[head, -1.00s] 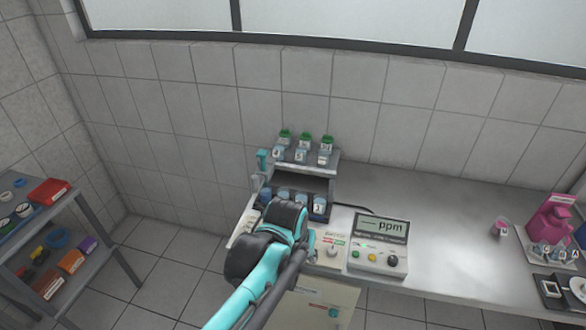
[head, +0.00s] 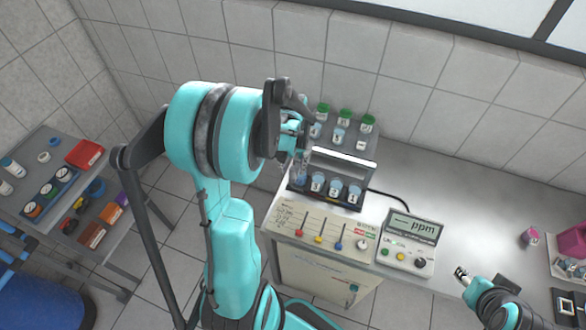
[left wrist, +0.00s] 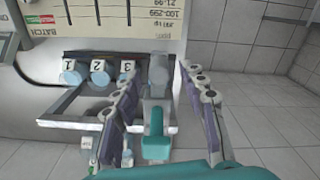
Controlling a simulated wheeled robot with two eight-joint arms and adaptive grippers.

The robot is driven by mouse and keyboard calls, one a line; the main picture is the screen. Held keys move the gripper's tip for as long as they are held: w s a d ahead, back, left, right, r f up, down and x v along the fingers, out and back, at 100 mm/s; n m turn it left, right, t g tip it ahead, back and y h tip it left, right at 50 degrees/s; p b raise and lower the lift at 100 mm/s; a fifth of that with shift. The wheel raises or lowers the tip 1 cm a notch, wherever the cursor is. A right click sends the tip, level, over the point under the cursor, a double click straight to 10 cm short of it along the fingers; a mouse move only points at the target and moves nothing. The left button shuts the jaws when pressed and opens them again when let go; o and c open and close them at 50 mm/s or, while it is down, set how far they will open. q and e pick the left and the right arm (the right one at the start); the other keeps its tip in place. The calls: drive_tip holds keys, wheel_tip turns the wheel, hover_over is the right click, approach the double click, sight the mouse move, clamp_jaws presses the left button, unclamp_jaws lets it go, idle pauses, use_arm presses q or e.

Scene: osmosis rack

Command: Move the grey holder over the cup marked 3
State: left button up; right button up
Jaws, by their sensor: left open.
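The cup marked 3 (head: 317,183) stands in the dark front tray of the rack, left of the cups marked 2 (head: 335,188) and 1 (head: 353,193). In the head view my left gripper (head: 297,150) covers the rack's left end. My right gripper (head: 462,274) is small at lower right.
Green-lidded jars (head: 345,117) stand on the rack's upper shelf. A ppm meter (head: 408,240) sits right of the control panel with coloured sliders (head: 318,238). The bench right of the rack is mostly clear. A cart (head: 75,190) with boxes stands at left.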

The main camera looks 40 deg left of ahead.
use_arm(q)
drive_tip(key=shift+f, duration=0.7)
drive_tip(key=shift+d+f, duration=0.1)
drive_tip(key=shift+f, duration=0.25)
clamp_jaws()
drive_tip(key=w+d+b, duration=0.1)
drive_tip(key=w+d, duration=0.1)
drive_tip(key=d, duration=0.4)
drive_tip(key=shift+d, duration=0.3)
unclamp_jaws()
